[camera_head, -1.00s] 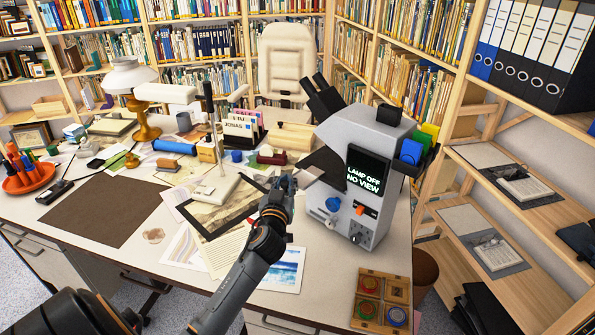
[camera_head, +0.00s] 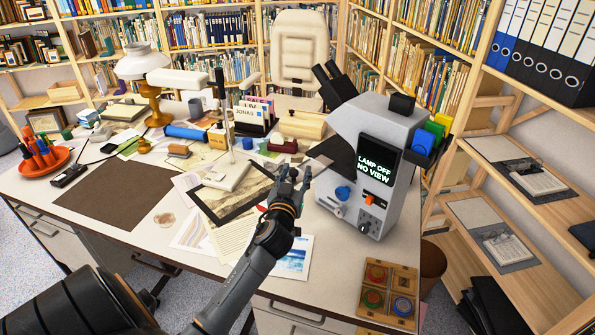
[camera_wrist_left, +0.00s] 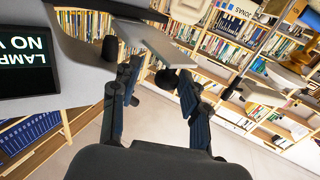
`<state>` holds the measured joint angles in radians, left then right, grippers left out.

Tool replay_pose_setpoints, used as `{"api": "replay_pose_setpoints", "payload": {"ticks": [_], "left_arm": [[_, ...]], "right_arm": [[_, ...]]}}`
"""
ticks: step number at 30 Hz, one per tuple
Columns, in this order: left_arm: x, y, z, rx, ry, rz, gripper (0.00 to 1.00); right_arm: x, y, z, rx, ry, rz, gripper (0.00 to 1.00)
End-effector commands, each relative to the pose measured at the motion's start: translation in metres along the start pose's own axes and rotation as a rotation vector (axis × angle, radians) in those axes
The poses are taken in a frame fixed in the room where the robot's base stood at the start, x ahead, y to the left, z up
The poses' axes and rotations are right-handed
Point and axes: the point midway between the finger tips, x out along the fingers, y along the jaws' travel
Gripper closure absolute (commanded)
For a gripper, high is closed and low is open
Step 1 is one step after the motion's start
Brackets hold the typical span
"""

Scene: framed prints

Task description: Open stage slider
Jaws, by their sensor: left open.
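The grey microscope-like machine (camera_head: 400,125) stands at the desk's right side, its screen (camera_head: 377,168) reading "LAMP OFF NO VIEW". Its front carries a blue knob (camera_head: 343,193), an orange switch (camera_head: 371,200) and a silver lever (camera_head: 331,207). My left gripper (camera_head: 294,176) is open and empty, just left of the machine. In the left wrist view, a flat grey plate (camera_wrist_left: 152,42) with a round black knob (camera_wrist_left: 166,79) shows beyond and between the open fingers (camera_wrist_left: 155,88); I cannot tell whether they touch. No part clearly labelled as the stage slider shows. My right gripper is not in view.
A wooden tray (camera_head: 388,288) with coloured round pieces lies at the desk's front right corner. A framed print (camera_head: 235,195) and loose papers lie left of my gripper. A lamp (camera_head: 146,85) stands at the back left. Shelves surround the desk.

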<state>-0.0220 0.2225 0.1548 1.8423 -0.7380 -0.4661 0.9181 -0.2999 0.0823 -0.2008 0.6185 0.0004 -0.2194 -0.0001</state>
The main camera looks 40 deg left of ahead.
Motion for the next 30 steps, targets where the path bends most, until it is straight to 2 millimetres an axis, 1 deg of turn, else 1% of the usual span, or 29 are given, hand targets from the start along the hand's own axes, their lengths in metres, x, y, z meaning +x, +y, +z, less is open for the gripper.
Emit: {"api": "replay_pose_setpoints", "payload": {"ticks": [1, 9, 12, 15, 20, 30], "left_arm": [[-0.01, 0.0, 0.001, -0.002, -0.003, 0.0, 0.55], [-0.069, 0.002, 0.002, -0.003, -0.004, 0.001, 0.55], [-0.085, 0.002, 0.001, -0.001, -0.004, 0.002, 0.55], [-0.097, 0.003, 0.002, -0.001, -0.004, 0.003, 0.55], [-0.105, 0.003, 0.001, 0.001, -0.001, 0.004, 0.55], [-0.105, 0.003, 0.0, 0.001, -0.001, 0.004, 0.55]], "right_arm": [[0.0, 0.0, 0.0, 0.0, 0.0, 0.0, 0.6], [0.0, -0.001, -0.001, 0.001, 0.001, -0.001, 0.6], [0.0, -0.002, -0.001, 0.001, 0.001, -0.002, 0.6], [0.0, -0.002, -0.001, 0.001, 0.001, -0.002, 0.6], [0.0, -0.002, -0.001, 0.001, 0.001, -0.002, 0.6], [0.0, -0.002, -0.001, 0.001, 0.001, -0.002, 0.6]]}}
